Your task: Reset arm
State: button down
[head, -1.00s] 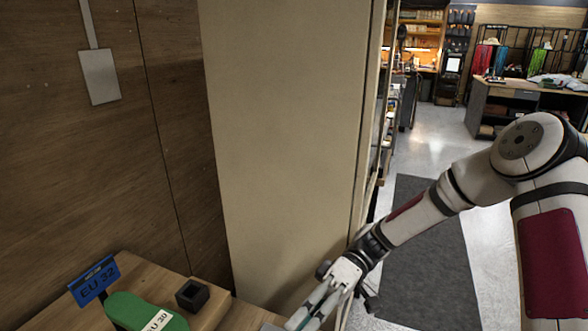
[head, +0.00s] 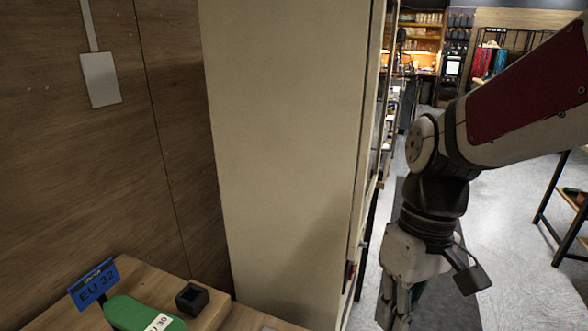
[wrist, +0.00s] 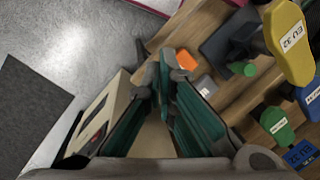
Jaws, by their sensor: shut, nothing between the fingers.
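My gripper (head: 393,312) hangs pointing down at the lower edge of the head view, right of the tall beige cabinet (head: 285,150). Its fingers are shut and empty. In the wrist view my gripper (wrist: 166,62) shows its green-padded fingers, with the beige cabinet (wrist: 112,98) beside and behind them. My arm bends down from the upper right of the head view. Whether the gripper touches the cabinet cannot be told.
A wooden bench (head: 60,311) at lower left holds a green form labelled EU 30 (head: 128,311), a blue EU 32 sign (head: 94,283) and a small black holder (head: 192,297). The wrist view shows a yellow form (wrist: 287,45) and orange item (wrist: 186,60).

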jog(key=s+d+r+m+t+h, duration=0.1)
jog(key=s+d+r+m+t, duration=0.3)
jog(key=s+d+r+t, duration=0.1)
jog(key=shift+d+r+t, duration=0.15)
jog(key=shift+r+t, duration=0.55)
jog(key=shift+r, duration=0.2)
